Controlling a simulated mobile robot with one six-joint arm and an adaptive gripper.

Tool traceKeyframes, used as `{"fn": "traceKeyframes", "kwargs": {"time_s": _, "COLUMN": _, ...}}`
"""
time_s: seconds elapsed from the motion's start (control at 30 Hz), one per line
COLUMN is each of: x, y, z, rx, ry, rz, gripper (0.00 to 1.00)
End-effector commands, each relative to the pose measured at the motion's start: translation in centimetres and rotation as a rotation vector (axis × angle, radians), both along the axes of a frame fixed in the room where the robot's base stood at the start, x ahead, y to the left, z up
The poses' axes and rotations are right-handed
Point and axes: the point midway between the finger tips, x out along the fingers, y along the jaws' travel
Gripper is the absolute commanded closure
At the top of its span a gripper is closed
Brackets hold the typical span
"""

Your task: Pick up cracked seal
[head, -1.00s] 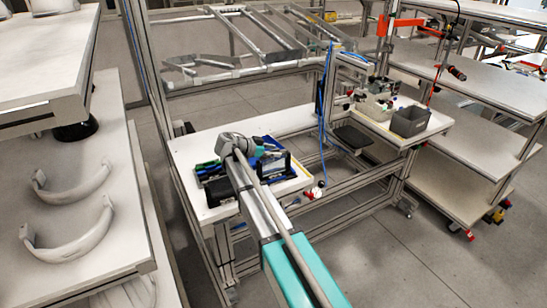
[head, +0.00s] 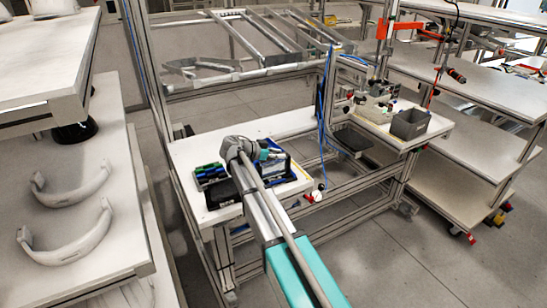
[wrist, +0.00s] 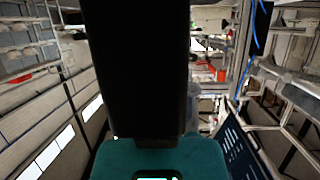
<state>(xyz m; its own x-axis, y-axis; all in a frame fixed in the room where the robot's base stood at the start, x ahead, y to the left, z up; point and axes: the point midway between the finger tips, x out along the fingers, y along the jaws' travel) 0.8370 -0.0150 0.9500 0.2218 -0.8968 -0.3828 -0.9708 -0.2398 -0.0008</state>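I cannot single out a cracked seal in either view. Two pale curved bands, an upper one (head: 75,190) and a lower one (head: 68,243), lie apart on the left shelf in the head view; I see no crack on them at this size. My arm reaches over the white workbench (head: 290,124) in the middle. Its end is above the dark and blue items there, far to the right of the bands. My gripper's fingers cannot be made out in the head view. In the wrist view a large black shape and a teal part block the middle, and no held object can be identified.
A dark tray with green and blue items (head: 210,175) sits on the workbench's left part. A grey bin (head: 409,123) stands on the bench at right. Frame posts and a hanging blue cable (head: 325,110) stand close behind my arm. Grey floor is open at lower right.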

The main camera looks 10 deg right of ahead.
Motion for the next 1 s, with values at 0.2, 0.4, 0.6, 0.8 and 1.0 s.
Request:
{"fn": "traceKeyframes", "kwargs": {"time_s": 0.2, "x": 0.0, "y": 0.0, "z": 0.0, "rx": 0.000, "ry": 0.000, "rz": 0.000, "gripper": 1.00}}
{"fn": "traceKeyframes", "kwargs": {"time_s": 0.4, "x": 0.0, "y": 0.0, "z": 0.0, "rx": 0.000, "ry": 0.000, "rz": 0.000, "gripper": 1.00}}
{"fn": "traceKeyframes", "kwargs": {"time_s": 0.6, "x": 0.0, "y": 0.0, "z": 0.3, "rx": 0.000, "ry": 0.000, "rz": 0.000, "gripper": 1.00}}
{"fn": "traceKeyframes", "kwargs": {"time_s": 0.8, "x": 0.0, "y": 0.0, "z": 1.2, "rx": 0.000, "ry": 0.000, "rz": 0.000, "gripper": 1.00}}
{"fn": "traceKeyframes", "kwargs": {"time_s": 1.0, "x": 0.0, "y": 0.0, "z": 2.9, "rx": 0.000, "ry": 0.000, "rz": -0.001, "gripper": 1.00}}
